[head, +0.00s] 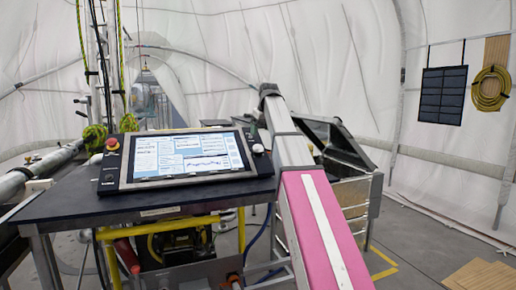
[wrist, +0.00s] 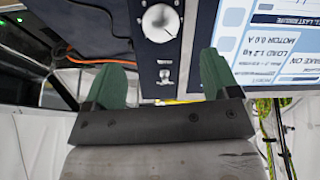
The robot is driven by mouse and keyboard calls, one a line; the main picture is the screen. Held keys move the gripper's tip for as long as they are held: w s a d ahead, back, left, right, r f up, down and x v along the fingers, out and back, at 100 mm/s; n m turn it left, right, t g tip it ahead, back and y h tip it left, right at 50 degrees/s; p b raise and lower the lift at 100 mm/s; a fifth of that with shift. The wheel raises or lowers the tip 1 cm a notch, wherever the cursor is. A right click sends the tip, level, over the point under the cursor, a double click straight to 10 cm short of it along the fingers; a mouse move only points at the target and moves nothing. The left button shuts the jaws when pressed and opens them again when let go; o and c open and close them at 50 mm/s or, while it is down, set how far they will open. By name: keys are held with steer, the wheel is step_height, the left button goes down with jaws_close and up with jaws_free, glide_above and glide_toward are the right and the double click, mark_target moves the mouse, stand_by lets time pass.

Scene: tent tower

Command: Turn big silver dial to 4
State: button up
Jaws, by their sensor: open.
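The big silver dial (wrist: 160,22) is at the top of the wrist view, on a dark panel strip beside the screen. Tick marks surround it, but I cannot read its numbers or setting. It also shows small at the right end of the console in the head view (head: 258,149). My gripper (wrist: 160,64) is open, its two green fingers spread apart and empty. In the picture the dial lies beyond the fingertips, roughly in line with the gap, with no visible contact.
A small toggle switch (wrist: 165,75) is on the panel between the fingers in the picture. The lit screen (head: 187,157) stands beside the dial on the dark table (head: 60,208). A red button (head: 112,143) is at the console's left. A metal bin (head: 335,150) is behind my arm.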

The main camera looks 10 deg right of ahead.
mark_target(259, 148)
steer(key=x, duration=1)
steer(key=shift+f, duration=0.1)
steer(key=c, duration=0.9)
